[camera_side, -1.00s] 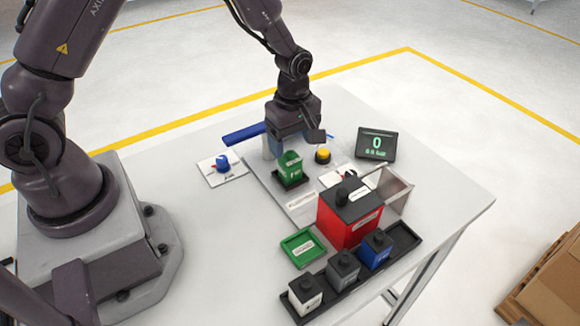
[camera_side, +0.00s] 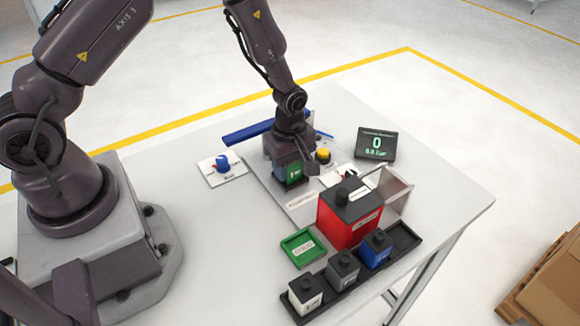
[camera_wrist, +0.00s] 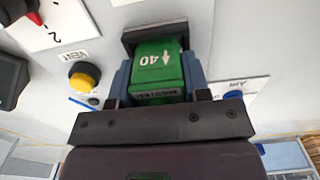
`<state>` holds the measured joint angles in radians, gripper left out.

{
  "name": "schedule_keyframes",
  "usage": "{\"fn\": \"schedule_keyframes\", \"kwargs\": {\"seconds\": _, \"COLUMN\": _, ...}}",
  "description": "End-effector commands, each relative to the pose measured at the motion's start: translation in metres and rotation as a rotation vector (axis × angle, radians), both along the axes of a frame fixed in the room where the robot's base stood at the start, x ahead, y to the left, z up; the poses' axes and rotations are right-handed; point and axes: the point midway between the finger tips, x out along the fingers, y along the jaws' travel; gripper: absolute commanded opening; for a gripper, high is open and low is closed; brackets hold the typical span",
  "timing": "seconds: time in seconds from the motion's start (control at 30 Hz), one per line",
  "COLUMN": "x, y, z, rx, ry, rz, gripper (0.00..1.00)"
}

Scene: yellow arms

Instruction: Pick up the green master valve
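The green master valve (camera_side: 294,172) is a green block with a white arrow and "40" on its top face, seen in the wrist view (camera_wrist: 160,65). It stands upright at a dark socket (camera_wrist: 140,35) on the grey panel. My gripper (camera_side: 293,168) is down over it, pointing downward. In the wrist view, the blue-grey fingers of my gripper (camera_wrist: 159,80) lie one on each side of the block, very near its sides. Whether they press on it cannot be told. The side view hides most of the block behind my gripper.
A yellow button (camera_side: 323,155) is close to the right of my gripper. A blue knob (camera_side: 223,162) is on the left. A red box (camera_side: 348,220), a green tray (camera_side: 304,247) and a black rack (camera_side: 340,287) with small blocks stand in front. A display (camera_side: 376,144) is behind right.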

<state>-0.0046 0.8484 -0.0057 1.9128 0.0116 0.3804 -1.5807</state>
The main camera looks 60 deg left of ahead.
Motion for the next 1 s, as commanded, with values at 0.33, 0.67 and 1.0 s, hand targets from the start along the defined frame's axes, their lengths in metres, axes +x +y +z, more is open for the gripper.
{"fn": "schedule_keyframes", "kwargs": {"seconds": 0.33, "x": 0.000, "y": 0.000, "z": 0.001, "rx": 0.000, "ry": -0.001, "rz": 0.000, "gripper": 0.17}}
{"fn": "schedule_keyframes", "kwargs": {"seconds": 0.67, "x": 0.001, "y": 0.000, "z": 0.028, "rx": 0.000, "ry": -0.005, "rz": -0.002, "gripper": 0.17}}
{"fn": "schedule_keyframes", "kwargs": {"seconds": 1.0, "x": -0.059, "y": 0.000, "z": 0.098, "rx": -0.001, "ry": -0.004, "rz": 0.000, "gripper": 0.17}}
